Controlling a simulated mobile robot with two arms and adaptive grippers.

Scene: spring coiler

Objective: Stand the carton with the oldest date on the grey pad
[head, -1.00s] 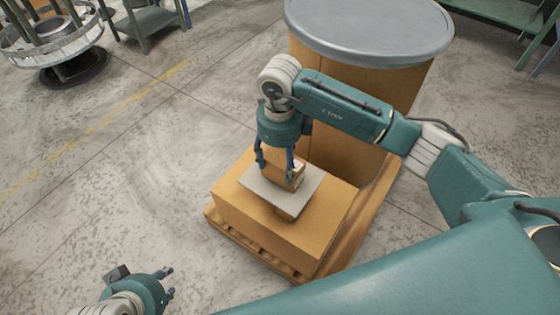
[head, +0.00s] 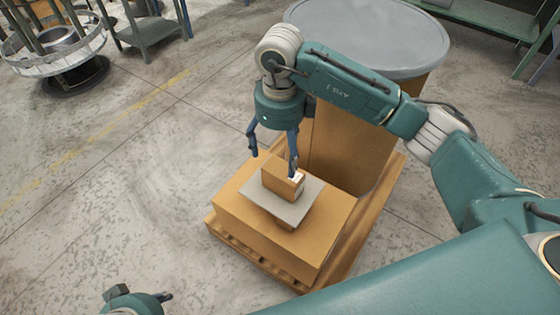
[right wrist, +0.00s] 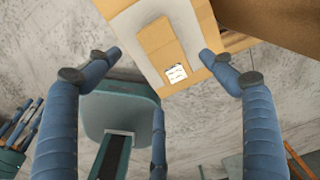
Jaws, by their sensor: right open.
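A small brown carton (head: 281,182) with a white label rests on the grey pad (head: 284,210). It also shows in the right wrist view (right wrist: 158,45), where marks on its label (right wrist: 175,73) are too small to read. My right gripper (head: 272,161) is open above the carton. Its fingertips are spread to either side of the carton in the right wrist view (right wrist: 160,56), with gaps between. My left gripper (head: 163,297) shows only partly at the bottom left, away from the pad; its jaw opening is hidden.
The pad lies on a large cardboard box (head: 240,208) on a wooden pallet (head: 262,262). A large brown drum with a grey lid (head: 370,35) stands right behind it. Open concrete floor (head: 110,200) lies to the left. A green stand (head: 150,30) is at the back left.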

